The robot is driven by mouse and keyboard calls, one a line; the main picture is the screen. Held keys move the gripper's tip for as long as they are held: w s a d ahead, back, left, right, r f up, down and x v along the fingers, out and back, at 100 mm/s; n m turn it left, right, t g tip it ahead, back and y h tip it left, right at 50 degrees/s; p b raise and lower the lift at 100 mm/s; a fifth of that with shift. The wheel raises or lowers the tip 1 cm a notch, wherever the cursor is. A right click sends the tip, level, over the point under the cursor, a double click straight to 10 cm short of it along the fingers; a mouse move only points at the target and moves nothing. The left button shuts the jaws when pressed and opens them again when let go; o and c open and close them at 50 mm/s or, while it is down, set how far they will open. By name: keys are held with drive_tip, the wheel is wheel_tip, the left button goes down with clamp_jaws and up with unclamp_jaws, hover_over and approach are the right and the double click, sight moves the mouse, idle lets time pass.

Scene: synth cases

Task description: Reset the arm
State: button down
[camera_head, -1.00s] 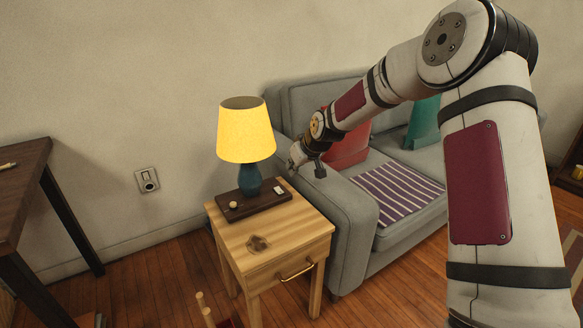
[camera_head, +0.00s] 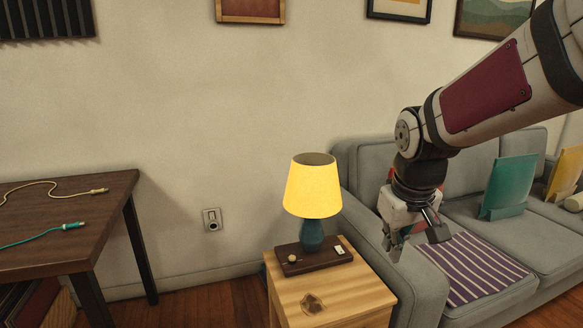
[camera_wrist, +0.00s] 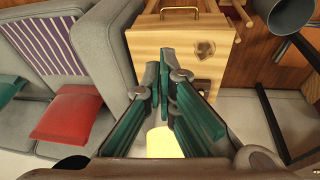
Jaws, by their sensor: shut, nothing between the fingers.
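My gripper (camera_head: 393,246) hangs at the end of my bent arm, in front of the sofa's left armrest, to the right of the lamp in the head view. In the wrist view its teal fingers (camera_wrist: 165,78) are close together and empty. A lit lamp (camera_head: 313,188) with a yellow shade and blue base stands on a dark board on the wooden side table (camera_head: 352,296). In the wrist view the side table (camera_wrist: 180,45) shows beyond the fingertips, and the yellow lampshade (camera_wrist: 164,142) is partly hidden below the fingers.
A dark table (camera_head: 100,195) with cables stands at the left.

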drive_tip(key=s+m+g, duration=0.3)
drive_tip(key=s, duration=2.9)
wheel_tip(320, 180, up, 29)
drive_tip(key=t+p, duration=0.3)
drive_tip(key=p, duration=2.3)
drive_tip(key=shift+w+t+y+p, duration=0.2)
drive_tip(key=shift+t+y+p, duration=0.15)
drive_tip(key=shift+t+y, duration=0.05)
drive_tip(key=shift+d, duration=0.1)
